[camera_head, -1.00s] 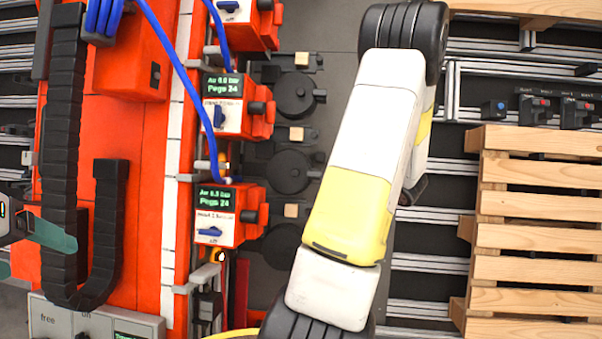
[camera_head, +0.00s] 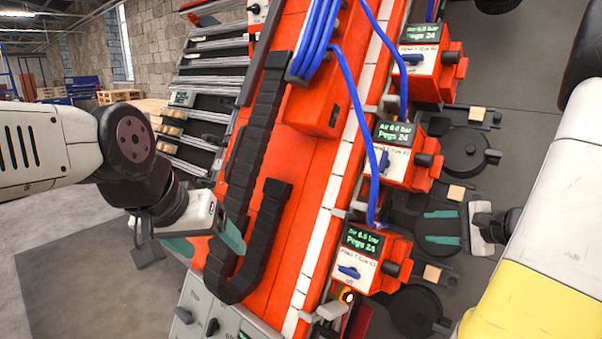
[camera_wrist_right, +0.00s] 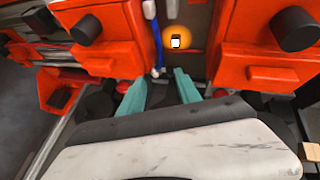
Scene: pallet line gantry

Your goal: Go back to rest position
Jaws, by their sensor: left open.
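My left gripper (camera_head: 212,246) is open, with its teal fingers apart, in front of the left side of the red gantry (camera_head: 135,0). It looks empty. My right gripper (camera_head: 428,227) is open and empty at the right, over the dark fixtures beside the red valve boxes. Its teal fingers also show apart in the right wrist view (camera_wrist_right: 160,88), pointing at the gap between two red boxes. A blue hose (camera_wrist_right: 155,35) and a glowing lamp (camera_wrist_right: 175,42) lie beyond the fingertips there.
Red valve boxes (camera_head: 405,155) with green displays stand along the gantry, with blue hoses (camera_head: 368,130) running to them. A black cable chain (camera_head: 258,140) hangs on the gantry's front. A grey panel with knobs (camera_head: 190,300) sits low. Open floor (camera_head: 90,270) lies at lower left.

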